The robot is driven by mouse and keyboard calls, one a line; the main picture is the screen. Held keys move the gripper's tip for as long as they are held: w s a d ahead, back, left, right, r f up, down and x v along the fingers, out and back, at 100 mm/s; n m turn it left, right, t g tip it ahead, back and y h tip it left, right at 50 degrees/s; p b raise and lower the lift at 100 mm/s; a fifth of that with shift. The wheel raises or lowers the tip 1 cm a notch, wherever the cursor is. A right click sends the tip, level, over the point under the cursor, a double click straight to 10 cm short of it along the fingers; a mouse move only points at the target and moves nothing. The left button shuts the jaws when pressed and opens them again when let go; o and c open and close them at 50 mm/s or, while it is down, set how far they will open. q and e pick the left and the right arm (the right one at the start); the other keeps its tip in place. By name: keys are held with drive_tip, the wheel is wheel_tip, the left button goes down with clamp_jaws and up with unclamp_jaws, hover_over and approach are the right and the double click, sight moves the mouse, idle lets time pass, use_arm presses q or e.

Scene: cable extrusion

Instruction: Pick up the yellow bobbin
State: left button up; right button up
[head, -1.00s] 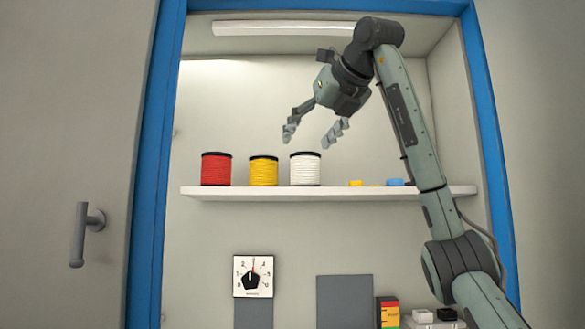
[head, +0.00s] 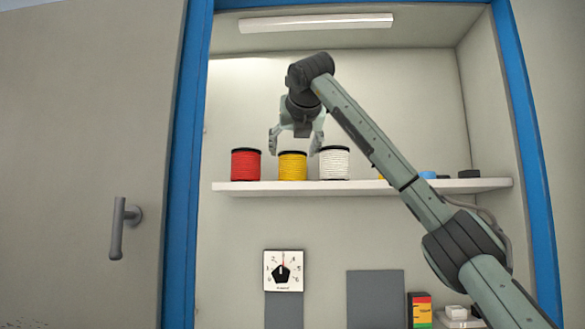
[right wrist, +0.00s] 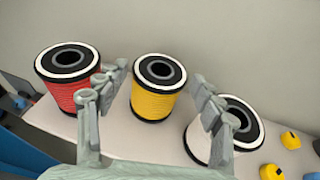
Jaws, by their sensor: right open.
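The yellow bobbin (head: 292,167) stands upright on the shelf, between the red bobbin (head: 245,165) and the white bobbin (head: 334,164). My right gripper (head: 294,147) is open and points down just above the yellow bobbin. In the right wrist view the yellow bobbin (right wrist: 155,92) shows between and beyond the two open fingers of my right gripper (right wrist: 158,80). The left finger overlaps the red bobbin (right wrist: 68,75) in the picture, and the right finger overlaps the white bobbin (right wrist: 240,120). Nothing is held. My left gripper is not in view.
The white shelf (head: 230,188) runs across the cabinet. Small yellow and blue pieces (head: 428,174) and a black piece (head: 468,173) lie on its right part. A dial (head: 283,271) is on the wall below. A door with a handle (head: 120,228) is at the left.

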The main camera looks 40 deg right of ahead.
drive_tip(key=x, duration=0.3)
drive_tip(key=shift+w+d+f, duration=0.1)
drive_tip(key=shift+w+d, duration=0.05)
drive_tip(key=shift+w, duration=0.05)
use_arm(q)
drive_tip(key=shift+s+f, duration=0.15)
drive_tip(key=shift+f, duration=0.75)
use_arm(e)
drive_tip(key=shift+c, duration=0.4)
drive_tip(key=c, duration=0.8)
drive_tip(key=shift+c, duration=0.2)
use_arm(q)
drive_tip(key=shift+p, duration=0.3)
